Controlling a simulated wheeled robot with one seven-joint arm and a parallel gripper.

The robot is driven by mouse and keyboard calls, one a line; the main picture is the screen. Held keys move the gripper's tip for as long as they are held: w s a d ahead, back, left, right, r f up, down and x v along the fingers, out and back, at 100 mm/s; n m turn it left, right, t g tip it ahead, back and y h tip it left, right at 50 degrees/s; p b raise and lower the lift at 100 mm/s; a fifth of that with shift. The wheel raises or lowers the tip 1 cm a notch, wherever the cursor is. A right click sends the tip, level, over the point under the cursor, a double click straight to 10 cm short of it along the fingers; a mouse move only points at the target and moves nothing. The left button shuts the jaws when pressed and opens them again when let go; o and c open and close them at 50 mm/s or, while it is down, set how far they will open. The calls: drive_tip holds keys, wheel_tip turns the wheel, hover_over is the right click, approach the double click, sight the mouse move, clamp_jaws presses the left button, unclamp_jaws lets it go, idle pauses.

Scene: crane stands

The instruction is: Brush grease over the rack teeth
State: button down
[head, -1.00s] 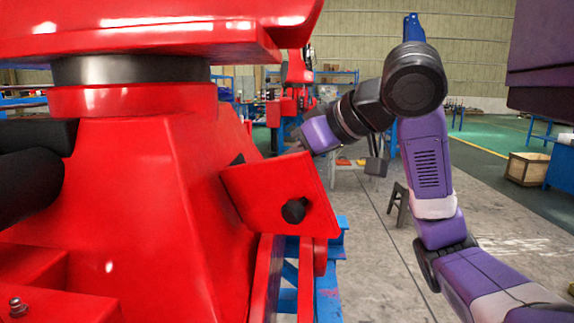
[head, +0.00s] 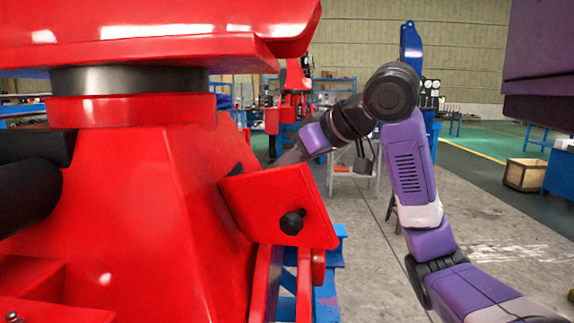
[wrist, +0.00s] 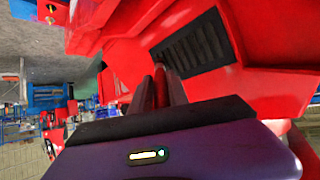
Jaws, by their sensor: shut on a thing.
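The rack teeth (wrist: 195,48) show in the wrist view as a dark ribbed strip set in a red housing, ahead and slightly right of my fingers. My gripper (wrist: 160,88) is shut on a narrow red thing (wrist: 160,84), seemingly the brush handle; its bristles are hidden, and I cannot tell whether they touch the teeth. In the head view the fingertips and the rack teeth are hidden behind a tilted red plate (head: 285,205) with a black knob. No grease can be made out.
The large red crane body (head: 120,200) fills the left of the head view, close to my wrist. Blue framework (head: 328,280) stands below the plate. A wooden crate (head: 527,172) is on the floor far right. The floor right of my arm is mostly clear.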

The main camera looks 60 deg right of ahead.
drive_tip(key=shift+w+d, duration=0.35)
drive_tip(key=shift+d, duration=0.35)
drive_tip(key=shift+s, duration=0.1)
drive_tip(key=shift+s+d+r+p, duration=0.4)
drive_tip(key=shift+s+p, duration=0.15)
drive_tip(key=shift+s, duration=0.3)
drive_tip(key=shift+s+d+r+p, duration=0.25)
drive_tip(key=shift+s+r+p, duration=0.1)
drive_tip(key=shift+s+p, duration=0.35)
drive_tip(key=shift+s+d+r+p, duration=0.35)
drive_tip(key=shift+s+r+p, duration=0.1)
drive_tip(key=shift+s, duration=0.5)
drive_tip(key=shift+s+d+r+p, duration=0.3)
drive_tip(key=shift+s+p, duration=0.1)
drive_tip(key=shift+s, duration=0.25)
drive_tip(key=shift+s+d+r+p, duration=0.25)
drive_tip(key=shift+s+p, duration=0.15)
drive_tip(key=shift+s, duration=0.2)
